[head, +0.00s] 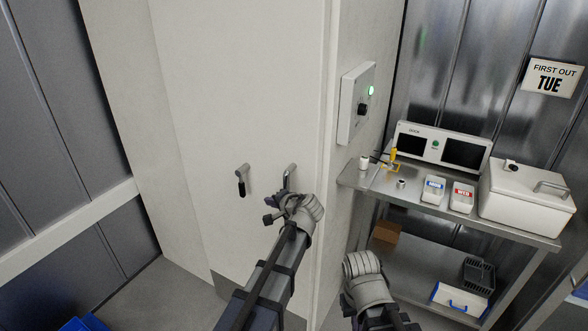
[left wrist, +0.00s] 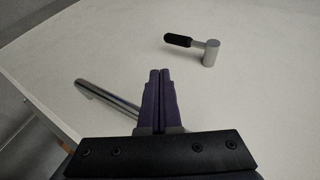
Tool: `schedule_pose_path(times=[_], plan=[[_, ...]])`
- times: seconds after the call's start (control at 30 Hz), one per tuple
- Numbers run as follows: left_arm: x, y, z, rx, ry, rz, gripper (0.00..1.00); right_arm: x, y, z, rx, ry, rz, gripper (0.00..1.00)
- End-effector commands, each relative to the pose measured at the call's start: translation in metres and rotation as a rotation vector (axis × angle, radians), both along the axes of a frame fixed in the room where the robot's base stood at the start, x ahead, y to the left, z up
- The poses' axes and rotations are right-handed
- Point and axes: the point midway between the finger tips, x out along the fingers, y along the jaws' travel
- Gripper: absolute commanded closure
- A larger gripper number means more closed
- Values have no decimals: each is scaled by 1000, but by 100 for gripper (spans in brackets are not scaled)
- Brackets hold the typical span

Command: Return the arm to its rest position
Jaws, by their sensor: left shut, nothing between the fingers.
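My left gripper (head: 280,207) is in front of the tall white door (head: 230,90), just below the door's silver bar handle (head: 289,174). In the left wrist view its two purple fingers (left wrist: 159,85) are pressed together and empty. The silver bar (left wrist: 108,104) runs to the left of the fingers there, partly hidden behind the gripper; I cannot tell whether they touch. A lever with a black grip (head: 241,182) is on the door to the left; it also shows beyond the fingertips in the left wrist view (left wrist: 195,45). Of my right arm only a ribbed grey link shows; its gripper is out of sight.
A control box (head: 357,103) with a green light is on the wall panel right of the door. A metal shelf (head: 500,232) at the right holds a two-screen unit (head: 437,148), small tubs and a white lidded box (head: 525,195).

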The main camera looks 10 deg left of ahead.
Motion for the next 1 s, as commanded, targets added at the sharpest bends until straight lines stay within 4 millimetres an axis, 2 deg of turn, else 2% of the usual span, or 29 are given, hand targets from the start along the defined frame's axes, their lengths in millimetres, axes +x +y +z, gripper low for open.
schedule_pose_path(times=[0.07, 0.17, 0.27, 0.4, 0.5, 0.6, 0.7, 0.8, 1.0], plan=[[-6, -3, -4, -18, 8, 6, 100, 0, 0, 0, 0, 0, 0, 100], [-33, -18, -20, -103, 46, 36, 100, 0, 0, 0, 0, 0, 0, 100], [-80, -45, -47, -245, 128, 87, 100, 0, 0, 0, 0, 0, 0, 100], [-155, -93, -82, -453, 287, 156, 100, 0, 0, 0, 0, 0, 0, 100], [-204, -123, -98, -568, 403, 191, 100, 0, 0, 0, 0, 0, 0, 100], [-244, -148, -106, -653, 504, 215, 100, 0, 0, 0, 0, 0, 0, 100], [-271, -164, -109, -708, 580, 227, 100, 0, 0, 0, 0, 0, 0, 100], [-286, -173, -110, -736, 623, 235, 100, 0, 0, 0, 0, 0, 0, 100], [-290, -177, -111, -747, 640, 238, 100, 0, 0, 0, 0, 0, 0, 100]])
